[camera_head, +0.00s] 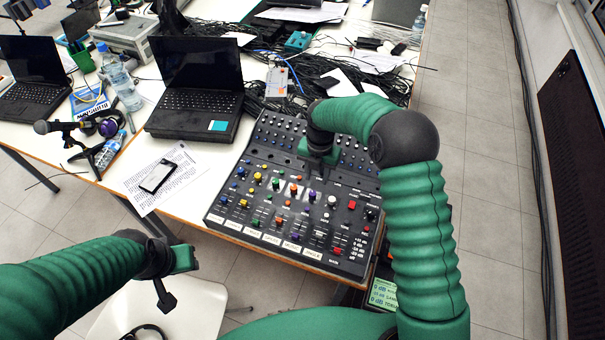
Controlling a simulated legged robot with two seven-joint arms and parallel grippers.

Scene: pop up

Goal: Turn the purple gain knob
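The black mixer (262,222) lies at the table's front edge, with rows of coloured knobs and white labels along its front. A small purple knob (294,236) shows near its front middle. Which knob is the gain knob cannot be read at this size. My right gripper (318,172) points down over the upper middle of the mixer and hides some knobs there. Whether its fingers are open or touch a knob cannot be told. My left gripper (174,285) is at the lower left, off the table and away from the mixer; its finger opening is unclear.
An open laptop (197,85) stands behind the mixer to the left. A phone (157,176) lies on a paper left of the mixer. A microphone (62,127), bottles and many cables crowd the table. A white chair (125,308) is below my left gripper. Floor is clear at right.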

